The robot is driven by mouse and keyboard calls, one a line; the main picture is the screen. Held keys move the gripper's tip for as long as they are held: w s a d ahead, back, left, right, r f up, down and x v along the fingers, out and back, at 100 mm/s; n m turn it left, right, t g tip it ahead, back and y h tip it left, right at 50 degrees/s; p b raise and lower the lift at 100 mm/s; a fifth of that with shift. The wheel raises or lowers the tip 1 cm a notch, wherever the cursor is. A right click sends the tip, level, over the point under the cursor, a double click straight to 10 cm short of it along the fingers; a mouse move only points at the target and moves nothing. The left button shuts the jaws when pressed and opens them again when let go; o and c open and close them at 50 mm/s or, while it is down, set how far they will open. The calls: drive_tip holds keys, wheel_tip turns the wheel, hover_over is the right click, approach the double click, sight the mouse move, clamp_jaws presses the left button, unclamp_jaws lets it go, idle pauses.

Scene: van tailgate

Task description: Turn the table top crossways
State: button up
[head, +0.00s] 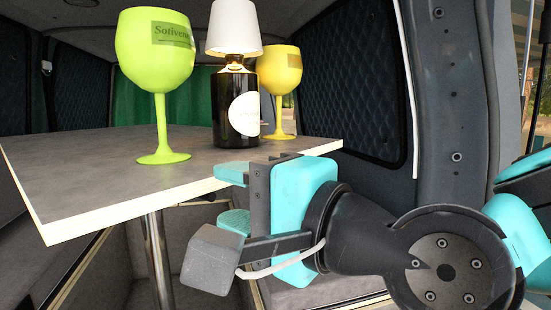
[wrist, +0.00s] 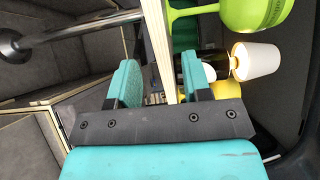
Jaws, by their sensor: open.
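The table top (head: 90,170) is a grey board with a cream edge, standing on a metal leg (head: 158,255) inside the van. Its long near edge runs from the lower left towards the right. My gripper (head: 228,196) is open at this near edge, right of the leg, with one turquoise finger above the board and one below. In the wrist view the cream edge of the table top (wrist: 160,50) runs between the two open fingers. A gap shows between the edge and the left, lower finger; contact with the upper finger cannot be told.
On the table top stand a lime green goblet (head: 155,50), a dark bottle lamp (head: 228,110) with a white shade (head: 235,28), and a yellow goblet (head: 280,72). A quilted van wall (head: 345,90) rises behind at right. Grey upholstered seating (head: 320,295) lies below.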

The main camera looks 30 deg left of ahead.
sight(188, 174)
drive_tip(key=a+p, duration=0.1)
drive_tip(key=a, duration=0.1)
drive_tip(key=a+p, duration=0.1)
drive_tip(key=a, duration=0.2)
drive_tip(key=a+p, duration=0.1)
drive_tip(key=a, duration=0.1)
drive_tip(key=shift+w+a+r, duration=0.1)
drive_tip(key=shift+w+a, duration=0.15)
drive_tip(key=shift+a, duration=0.15)
drive_tip(key=shift+a+p, duration=0.3)
drive_tip(key=shift+a, duration=0.1)
drive_tip(key=shift+w, duration=0.1)
clamp_jaws()
